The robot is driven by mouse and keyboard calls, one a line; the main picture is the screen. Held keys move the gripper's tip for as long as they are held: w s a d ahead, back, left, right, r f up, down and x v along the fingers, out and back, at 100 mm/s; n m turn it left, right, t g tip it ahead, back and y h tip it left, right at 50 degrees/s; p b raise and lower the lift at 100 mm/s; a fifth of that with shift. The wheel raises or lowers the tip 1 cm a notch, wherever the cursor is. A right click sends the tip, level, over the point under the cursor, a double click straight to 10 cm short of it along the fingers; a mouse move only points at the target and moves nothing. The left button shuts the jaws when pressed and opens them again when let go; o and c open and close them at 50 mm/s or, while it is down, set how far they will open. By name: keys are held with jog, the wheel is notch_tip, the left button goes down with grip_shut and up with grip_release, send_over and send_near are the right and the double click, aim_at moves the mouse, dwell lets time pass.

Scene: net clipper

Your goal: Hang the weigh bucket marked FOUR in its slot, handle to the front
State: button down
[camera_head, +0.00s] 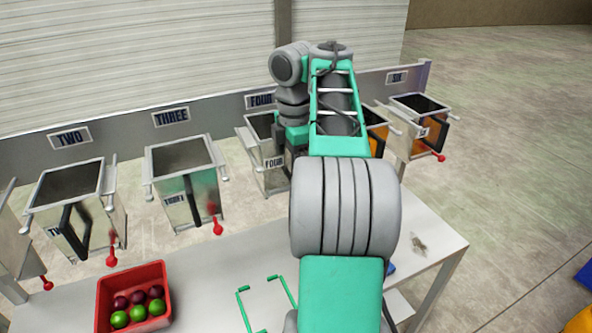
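The weigh bucket marked FOUR (258,152) is an open-topped metal box beneath the wall plate reading FOUR (261,100). It looks upright, and its FOUR label faces the front. Its right side is hidden behind my arm, so I cannot see its handle or tell whether it rests fully on its hangers. My gripper (293,152) is at the bucket's right front, a dark part below the green wrist. Its fingertips are hidden, so I cannot tell whether it is shut on the handle.
Bucket THREE (182,185) and bucket TWO (68,205) hang to the left, with red-knobbed levers. Bucket SIX (415,125) hangs at right; another is partly hidden beside it. A red crate (104,300) of green and dark balls stands on the white table (215,275).

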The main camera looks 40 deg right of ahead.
jog(key=shift+f+b, duration=1.3)
jog(key=shift+b, duration=0.1)
dwell(0.8)
jog(key=shift+c, duration=2)
grip_release()
notch_tip(320, 180, up, 8)
jog(key=p, duration=0.7)
jog(key=shift+s, duration=0.1)
jog(key=shift+a, duration=0.1)
